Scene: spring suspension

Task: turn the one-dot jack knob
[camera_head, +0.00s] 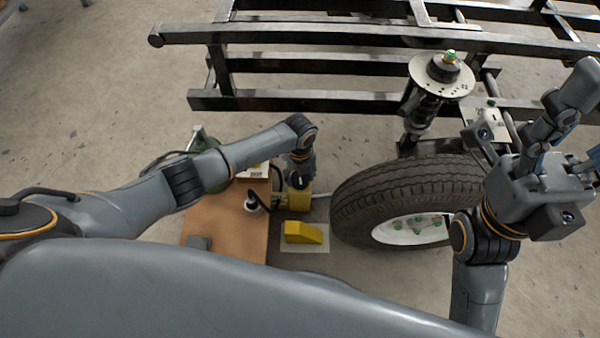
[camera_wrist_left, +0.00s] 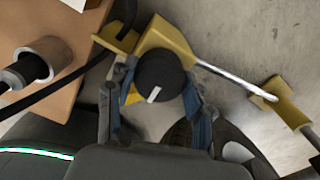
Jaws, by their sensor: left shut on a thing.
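A yellow jack block (camera_head: 291,215) stands on the floor beside the tyre, with a rod running from it toward the wheel; the jack also shows in the left wrist view (camera_wrist_left: 165,36). Its black knob (camera_wrist_left: 161,76) has a white line pointing toward the bottom of the wrist view. My left gripper (camera_head: 298,178) is over the jack, and in the wrist view its two blue-grey fingers (camera_wrist_left: 155,102) are shut on the knob's sides. No dot is readable on the jack. My right gripper (camera_head: 572,128) is raised at the right, fingers apart and empty.
A black frame (camera_head: 300,103) and spring strut (camera_head: 430,105) stand behind.

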